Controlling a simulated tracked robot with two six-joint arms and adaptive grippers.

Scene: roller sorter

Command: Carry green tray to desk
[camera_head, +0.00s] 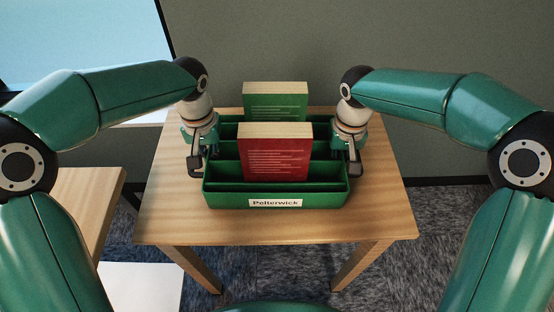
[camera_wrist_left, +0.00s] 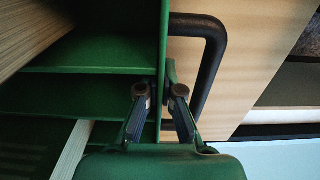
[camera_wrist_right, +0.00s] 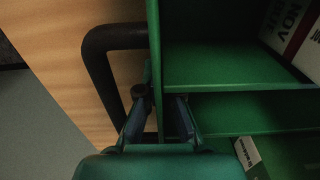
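My left gripper (camera_head: 204,158) is at the tray's left side. In the left wrist view its fingers (camera_wrist_left: 160,92) straddle the side wall, closed to a narrow gap on it. My right gripper (camera_head: 348,157) is at the right side. In the right wrist view its fingers (camera_wrist_right: 159,94) straddle that wall likewise. Dark side handles (camera_wrist_left: 215,55) stick out beyond the fingers. The inner finger pads are partly hidden.
The wooden table (camera_head: 376,214) has bare top around the tray. A second wooden surface (camera_head: 82,205) stands at the left, with a gap between. A white surface (camera_head: 142,285) lies low at the left. A grey-green wall (camera_head: 330,45) is close behind.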

